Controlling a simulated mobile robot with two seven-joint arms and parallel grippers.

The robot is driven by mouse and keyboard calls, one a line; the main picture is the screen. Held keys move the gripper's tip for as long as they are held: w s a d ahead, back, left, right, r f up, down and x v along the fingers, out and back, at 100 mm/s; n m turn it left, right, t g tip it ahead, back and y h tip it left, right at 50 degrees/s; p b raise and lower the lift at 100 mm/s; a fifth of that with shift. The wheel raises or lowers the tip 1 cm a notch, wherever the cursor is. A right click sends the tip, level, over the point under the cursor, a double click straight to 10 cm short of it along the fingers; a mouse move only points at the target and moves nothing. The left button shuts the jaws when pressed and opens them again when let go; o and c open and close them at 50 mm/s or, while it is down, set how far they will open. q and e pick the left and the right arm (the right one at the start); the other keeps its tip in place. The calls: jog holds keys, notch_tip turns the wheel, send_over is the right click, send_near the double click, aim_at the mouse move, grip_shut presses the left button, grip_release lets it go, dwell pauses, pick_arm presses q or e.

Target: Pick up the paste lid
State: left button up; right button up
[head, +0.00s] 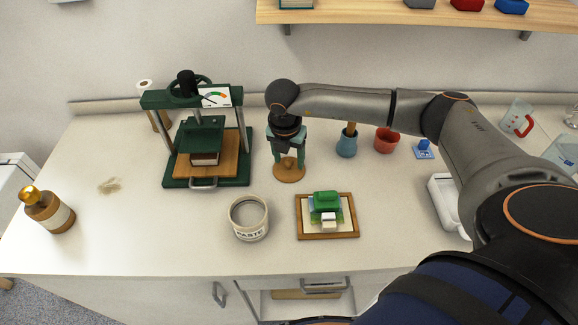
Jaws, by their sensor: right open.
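The paste lid appears to be the round wooden disc with a raised knob (289,174) lying on the white counter, behind and right of the paste jar. My right gripper (288,153) points down over it with its fingers apart. The fingertips are close to the knob; I cannot tell whether they touch it. The paste jar (249,231), cream with a PASTE label, stands uncovered near the counter's front. My left gripper is out of view.
A green press (206,185) stands left of my right gripper. A wooden-framed print (343,232) with a green-handled tool (326,201) lies in front. A blue pot (347,145) and red pot (386,141) stand to the right. An amber bottle (49,212) is far left.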

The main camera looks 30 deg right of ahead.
jog(key=shift+c, duration=0.2)
grip_shut()
dwell(0.4)
